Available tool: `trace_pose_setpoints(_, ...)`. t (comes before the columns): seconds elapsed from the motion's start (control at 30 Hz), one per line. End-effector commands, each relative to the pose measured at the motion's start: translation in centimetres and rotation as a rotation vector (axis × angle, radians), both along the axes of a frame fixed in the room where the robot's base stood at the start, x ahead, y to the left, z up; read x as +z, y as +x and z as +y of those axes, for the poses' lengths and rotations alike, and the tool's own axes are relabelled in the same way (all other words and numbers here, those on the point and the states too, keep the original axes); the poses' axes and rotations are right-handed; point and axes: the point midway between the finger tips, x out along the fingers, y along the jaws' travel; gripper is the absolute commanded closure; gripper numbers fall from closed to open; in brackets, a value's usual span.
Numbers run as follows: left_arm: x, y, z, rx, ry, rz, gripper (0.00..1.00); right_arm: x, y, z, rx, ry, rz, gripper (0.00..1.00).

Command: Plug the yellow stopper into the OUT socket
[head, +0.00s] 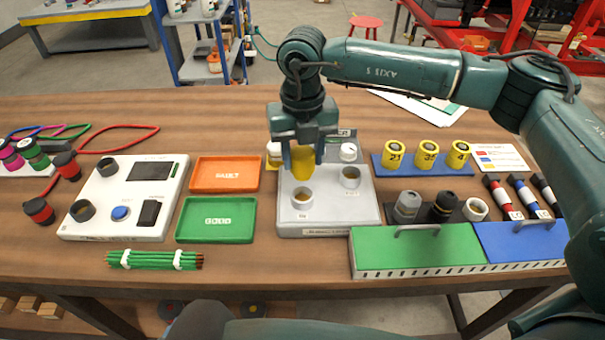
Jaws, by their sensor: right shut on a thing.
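My right gripper (303,158) points down over the grey pump box (330,218). It is shut on the yellow stopper (302,166), which hangs upright between the fingers. The stopper shows just behind the front-left round socket (303,197) in the picture; I cannot tell its exact height above the box. A second round socket (350,177) lies to the right and farther back. Both sockets look empty. Each has a small label in front of it, too small to read, so I cannot tell which is OUT. My left gripper is not in view.
Orange (225,173) and green (216,219) trays lie left. Yellow cylinders (428,152) stand on a blue mat at right, with dark caps (407,206) nearer. A lidded green-and-blue case (415,252) stands close at front right.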

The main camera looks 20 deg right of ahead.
Motion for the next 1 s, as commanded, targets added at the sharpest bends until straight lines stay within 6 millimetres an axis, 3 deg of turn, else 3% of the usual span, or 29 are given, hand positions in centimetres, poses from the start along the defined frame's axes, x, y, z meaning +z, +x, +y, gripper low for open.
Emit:
trace_pose_setpoints(0.2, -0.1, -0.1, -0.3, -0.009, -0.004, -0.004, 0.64, 2.4, 0.0, 0.0, 0.000, 0.000, 0.000, 0.85)
trace_pose_setpoints(0.63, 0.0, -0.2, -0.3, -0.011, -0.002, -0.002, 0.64, 2.6, 0.3, -0.7, -0.056, 0.006, 0.001, 0.85)
trace_pose_setpoints(0.77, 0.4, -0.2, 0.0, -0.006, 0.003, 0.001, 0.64, 2.5, 1.4, -3.5, -0.257, 0.019, 0.000, 0.85)
trace_pose_setpoints(1.0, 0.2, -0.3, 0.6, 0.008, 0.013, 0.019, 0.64, 1.8, 2.6, -10.3, -0.677, 0.010, 0.003, 0.85)
